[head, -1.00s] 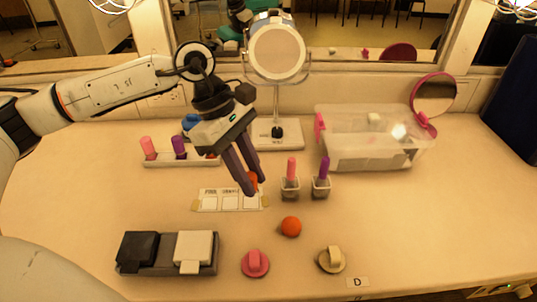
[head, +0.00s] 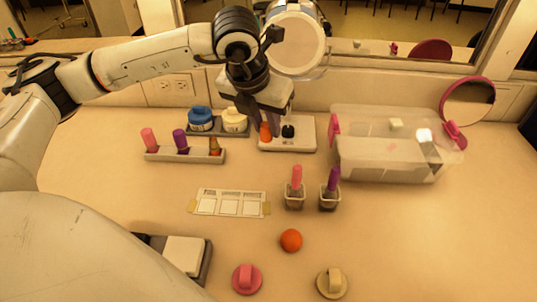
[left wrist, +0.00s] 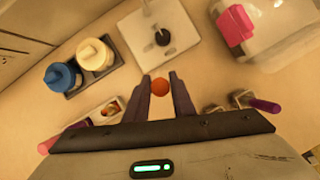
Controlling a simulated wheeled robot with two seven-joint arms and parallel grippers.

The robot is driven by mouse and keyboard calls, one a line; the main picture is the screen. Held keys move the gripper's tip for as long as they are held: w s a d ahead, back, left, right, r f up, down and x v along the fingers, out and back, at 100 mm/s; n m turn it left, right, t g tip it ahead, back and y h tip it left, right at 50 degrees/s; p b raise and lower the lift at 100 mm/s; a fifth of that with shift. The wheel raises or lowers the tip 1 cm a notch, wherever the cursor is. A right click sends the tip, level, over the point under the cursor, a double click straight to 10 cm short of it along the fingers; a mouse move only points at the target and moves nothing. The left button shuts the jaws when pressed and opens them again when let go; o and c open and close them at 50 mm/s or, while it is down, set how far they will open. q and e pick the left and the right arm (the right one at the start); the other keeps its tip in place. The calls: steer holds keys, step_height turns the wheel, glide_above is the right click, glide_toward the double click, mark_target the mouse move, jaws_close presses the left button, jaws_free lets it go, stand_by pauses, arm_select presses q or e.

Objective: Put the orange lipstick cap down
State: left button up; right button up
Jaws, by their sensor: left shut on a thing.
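My left gripper (head: 263,125) points down at the back of the counter, in front of the mirror stand. It is shut on the orange lipstick cap (head: 265,132), which also shows between the fingertips in the left wrist view (left wrist: 160,87). The cap appears beside the left edge of the white mirror base (head: 305,142); its height above the counter I cannot tell. To the left, a white rack (head: 185,156) holds a pink cap (head: 149,140), a purple cap (head: 180,142) and an uncapped-looking brownish lipstick (head: 215,146). My right gripper is out of view.
Blue (head: 200,119) and cream (head: 234,120) jars stand behind the rack. A clear bin (head: 385,165) is at the right.

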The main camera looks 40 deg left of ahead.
arm_select(q)
step_height(320, 180, down, 8)
steer(key=shift+r, duration=0.1)
stand_by(0.4)
steer(key=shift+b, duration=0.3)
steer(key=o, duration=1)
steer(key=p+v, duration=0.1)
steer(key=v, duration=1.1)
steer(key=shift+s, duration=0.1)
